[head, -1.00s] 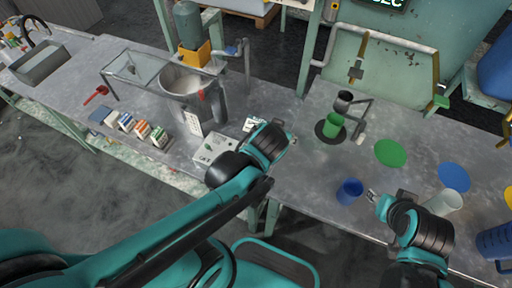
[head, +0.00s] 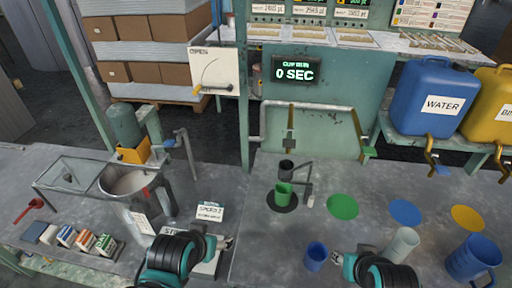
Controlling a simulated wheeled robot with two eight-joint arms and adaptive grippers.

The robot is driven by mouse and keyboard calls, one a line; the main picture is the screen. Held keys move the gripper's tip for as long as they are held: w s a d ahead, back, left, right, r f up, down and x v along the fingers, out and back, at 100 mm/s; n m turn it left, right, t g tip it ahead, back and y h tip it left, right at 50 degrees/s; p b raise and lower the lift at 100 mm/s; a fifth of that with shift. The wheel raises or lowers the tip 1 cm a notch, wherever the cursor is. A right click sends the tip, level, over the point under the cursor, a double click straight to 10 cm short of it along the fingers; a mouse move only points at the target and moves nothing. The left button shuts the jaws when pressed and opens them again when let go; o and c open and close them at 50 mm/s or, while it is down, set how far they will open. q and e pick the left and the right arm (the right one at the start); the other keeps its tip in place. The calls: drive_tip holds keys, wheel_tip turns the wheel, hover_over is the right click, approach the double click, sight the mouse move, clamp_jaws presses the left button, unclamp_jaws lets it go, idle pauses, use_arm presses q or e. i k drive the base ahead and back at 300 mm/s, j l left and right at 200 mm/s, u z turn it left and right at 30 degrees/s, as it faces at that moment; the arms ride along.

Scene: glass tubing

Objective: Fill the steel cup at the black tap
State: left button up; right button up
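A dark metallic cup (head: 287,170) is held in a small stand above a green cup (head: 283,190), on a round black mat; it is the most steel-like cup I see. Behind, a pipe drops from the wall frame with a dark-handled tap (head: 290,145); a green-handled tap (head: 368,151) hangs to its right. My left gripper (head: 226,243) is low over the bench, left of the mat. My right gripper (head: 337,258) is beside a blue cup (head: 315,256), with a pale cup (head: 402,244) to its right. I see nothing held; finger opening is too small to judge.
A hopper (head: 128,182), a glass-topped frame and small cartons stand at left. A blue jug (head: 474,258) is at right. Blue WATER (head: 432,98) and yellow (head: 492,105) containers sit on a shelf. Green, blue and yellow discs lie flat on the bench. The display (head: 294,72) reads 0 SEC.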

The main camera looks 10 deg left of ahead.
sight(288, 142)
drive_tip(key=k, duration=0.65)
drive_tip(key=u, duration=1.7)
drive_tip(key=i+l, duration=0.1)
drive_tip(key=l, duration=0.8)
drive_tip(key=i+l, duration=0.15)
drive_tip(key=l, duration=0.3)
